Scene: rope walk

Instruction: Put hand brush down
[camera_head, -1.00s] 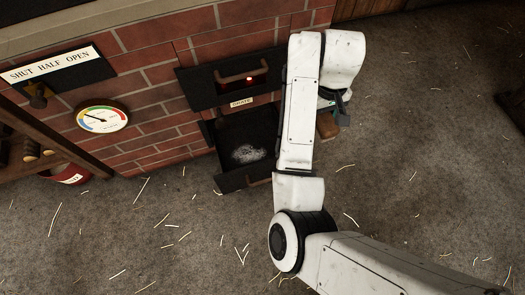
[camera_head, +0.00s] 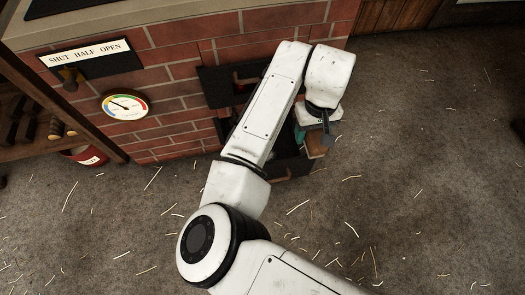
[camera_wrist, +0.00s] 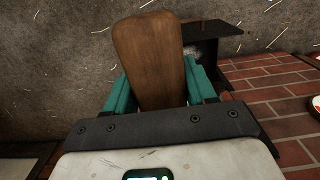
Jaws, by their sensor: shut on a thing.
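The hand brush shows in the wrist view as a brown wooden block (camera_wrist: 150,62) between the teal fingers of my gripper (camera_wrist: 160,88). My gripper is shut on it. No bristles show from this side. In the head view the brush (camera_head: 317,148) is a small brown patch below my gripper (camera_head: 312,132), at the right end of the open ash drawer. Most of it is hidden by my wrist. I cannot tell whether the brush touches anything below it.
The dark open drawer (camera_head: 290,168) is mostly hidden behind my arm; its box (camera_wrist: 218,30) shows beyond the brush in the wrist view. A brick wall (camera_head: 175,70) carries a round gauge (camera_head: 125,103). A shelf (camera_head: 60,95) stands left. The floor at right is clear except for scattered straws.

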